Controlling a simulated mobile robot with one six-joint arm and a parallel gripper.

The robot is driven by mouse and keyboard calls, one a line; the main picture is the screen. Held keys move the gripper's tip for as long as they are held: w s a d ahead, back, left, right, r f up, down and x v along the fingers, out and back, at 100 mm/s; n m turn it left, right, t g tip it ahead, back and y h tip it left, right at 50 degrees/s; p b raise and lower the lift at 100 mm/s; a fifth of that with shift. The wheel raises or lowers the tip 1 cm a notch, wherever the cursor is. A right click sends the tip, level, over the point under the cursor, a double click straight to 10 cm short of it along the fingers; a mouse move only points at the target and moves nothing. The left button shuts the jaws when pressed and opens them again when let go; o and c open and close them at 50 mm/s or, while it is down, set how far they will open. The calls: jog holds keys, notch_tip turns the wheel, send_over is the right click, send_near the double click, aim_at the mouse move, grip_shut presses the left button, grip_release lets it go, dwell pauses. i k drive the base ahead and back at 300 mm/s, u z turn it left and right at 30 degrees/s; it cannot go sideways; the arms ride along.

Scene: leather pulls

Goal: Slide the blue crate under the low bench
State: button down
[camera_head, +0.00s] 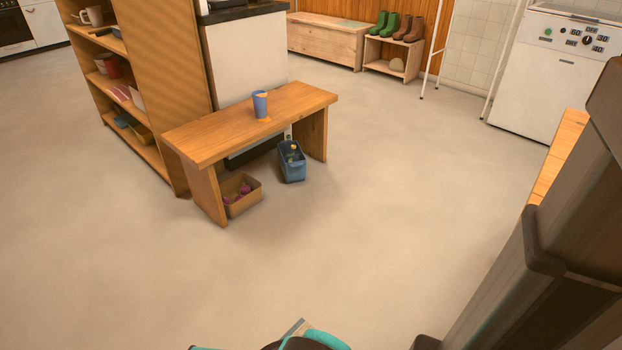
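The low wooden bench (215,138) stands at the middle left on two panel legs. The blue crate (292,174) is upright on the floor between the legs, nearer the right leg, with its near end around the bench's front edge. Small dark and yellowish items show inside it. I cannot tell how much of its far end is under the bench top. Teal and black parts of mine show at the bottom edge, with a thin grey plate that may belong to my gripper (297,328). They are far from the crate. The fingertips are cut off, so their opening is hidden.
A tan box (244,203) with purplish items sits under the bench by the left leg. A blue cup (260,105) stands on the bench. A shelf unit (158,80) adjoins the bench at left. The floor (380,200) in front and right is clear.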

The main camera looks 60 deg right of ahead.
aim_at(293, 172)
jog(key=u, duration=0.15)
jog(key=k, duration=0.85)
jog(key=z, duration=1.15)
jog(key=i, duration=1.8)
jog(key=z, duration=0.05)
